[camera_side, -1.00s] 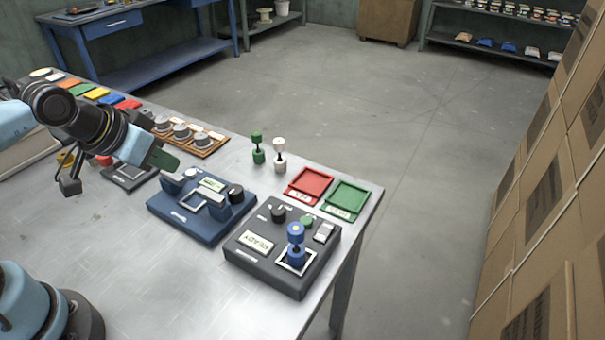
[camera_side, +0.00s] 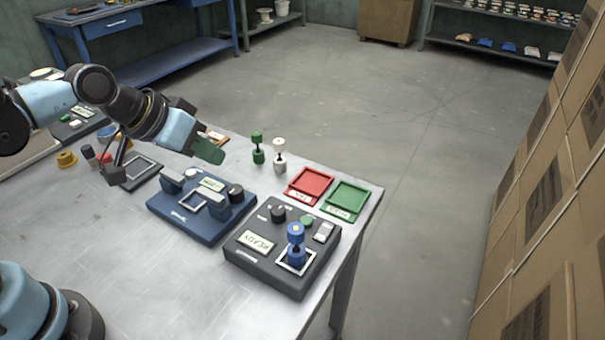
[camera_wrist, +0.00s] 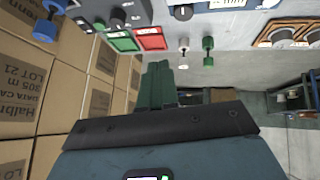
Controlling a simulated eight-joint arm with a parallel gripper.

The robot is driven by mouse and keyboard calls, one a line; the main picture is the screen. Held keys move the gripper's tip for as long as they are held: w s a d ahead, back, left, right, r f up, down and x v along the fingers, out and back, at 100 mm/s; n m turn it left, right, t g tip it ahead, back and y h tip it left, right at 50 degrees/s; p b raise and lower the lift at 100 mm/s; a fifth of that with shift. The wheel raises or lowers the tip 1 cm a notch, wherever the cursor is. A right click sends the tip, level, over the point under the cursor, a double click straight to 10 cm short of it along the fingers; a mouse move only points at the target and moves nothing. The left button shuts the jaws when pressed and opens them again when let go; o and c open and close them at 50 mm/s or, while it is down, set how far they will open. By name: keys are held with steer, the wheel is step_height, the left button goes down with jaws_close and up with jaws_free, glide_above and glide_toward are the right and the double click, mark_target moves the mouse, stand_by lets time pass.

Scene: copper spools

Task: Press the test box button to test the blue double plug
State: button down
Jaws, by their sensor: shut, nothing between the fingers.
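The blue double plug (camera_side: 296,245) stands upright in the white-framed socket on the dark grey test box (camera_side: 268,277). The box's label (camera_side: 256,243) reads READY. A green button (camera_side: 306,221), a black knob (camera_side: 278,214) and a light grey switch (camera_side: 324,231) are on its top. My gripper (camera_side: 209,151) is shut and empty, in the air above and behind the blue device, left of the test box. In the wrist view its green fingers (camera_wrist: 157,85) are together, and the blue plug (camera_wrist: 46,25) shows at the upper left.
A blue device (camera_side: 202,218) stands left of the test box. A green plug (camera_side: 257,148) and a white plug (camera_side: 279,155) stand behind. Red (camera_side: 309,186) and green (camera_side: 345,200) trays lie near the table's right edge. Stacked cartons (camera_side: 545,210) are beyond it.

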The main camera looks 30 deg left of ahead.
mark_target(300, 220)
steer(key=w+d+h, duration=0.2)
steer(key=d, duration=0.5)
steer(key=w+d+g+h, duration=0.1)
steer(key=w+d+h, duration=0.1)
steer(key=d, duration=0.5)
steer(key=shift+w+h, duration=0.3)
steer(key=shift+w, duration=0.35)
steer(key=shift+f, duration=4.35)
steer(key=shift+f, duration=0.1)
steer(key=shift+f, duration=0.3)
